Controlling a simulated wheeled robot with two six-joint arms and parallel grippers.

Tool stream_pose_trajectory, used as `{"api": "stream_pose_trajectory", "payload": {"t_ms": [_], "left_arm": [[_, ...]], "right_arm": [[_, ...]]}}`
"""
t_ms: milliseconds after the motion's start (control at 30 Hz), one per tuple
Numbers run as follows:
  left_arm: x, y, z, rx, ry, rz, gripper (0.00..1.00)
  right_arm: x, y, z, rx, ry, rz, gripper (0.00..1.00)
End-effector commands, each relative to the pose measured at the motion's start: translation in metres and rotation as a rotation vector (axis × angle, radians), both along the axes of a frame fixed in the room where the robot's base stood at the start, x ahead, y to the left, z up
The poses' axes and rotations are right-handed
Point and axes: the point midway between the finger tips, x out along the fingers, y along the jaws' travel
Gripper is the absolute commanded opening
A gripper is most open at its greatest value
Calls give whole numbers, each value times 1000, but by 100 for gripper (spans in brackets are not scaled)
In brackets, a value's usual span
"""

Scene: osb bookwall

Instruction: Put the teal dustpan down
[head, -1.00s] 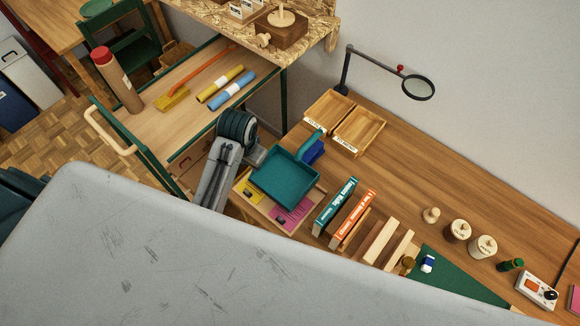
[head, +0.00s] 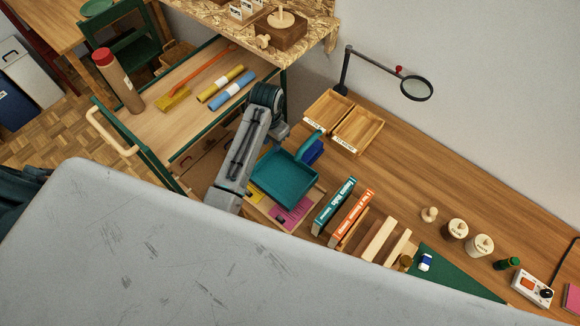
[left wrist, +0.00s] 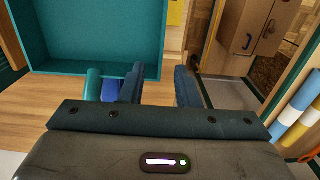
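The teal dustpan (head: 285,178) lies at the near left of the wooden desk, over part of a board with yellow and pink pieces. Its handle (head: 312,138) points to the back right, beside a blue block (head: 314,153). My left gripper (head: 279,130) is above the dustpan's left back side. In the left wrist view, the fingers (left wrist: 159,84) are apart with nothing between them. The dustpan (left wrist: 95,35) fills the upper left there, and its handle (left wrist: 93,84) is outside the left finger. Whether the dustpan lies flat is hard to tell. My right gripper is not in view.
Two wooden trays (head: 359,130) stand behind the handle. Upright books (head: 335,205) are right of the dustpan. A cart (head: 150,128) with rolls and a bottle (head: 118,82) stands left. A magnifier (head: 416,88) rises at the back.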

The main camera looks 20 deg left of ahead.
Motion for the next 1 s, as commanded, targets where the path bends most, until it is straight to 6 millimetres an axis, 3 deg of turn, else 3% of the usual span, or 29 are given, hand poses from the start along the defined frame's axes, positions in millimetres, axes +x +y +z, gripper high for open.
{"api": "stream_pose_trajectory", "payload": {"t_ms": [133,300,567,733,1000], "left_arm": [[-3,1,-18,0,6,0,29],[-2,1,-39,0,4,0,29],[-2,1,-43,0,1,0,29],[-2,1,-42,0,1,0,0],[-1,1,-42,0,0,0,0]], "right_arm": [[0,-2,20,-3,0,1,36],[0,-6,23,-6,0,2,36],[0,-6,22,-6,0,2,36],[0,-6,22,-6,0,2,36],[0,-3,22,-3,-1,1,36]]}}
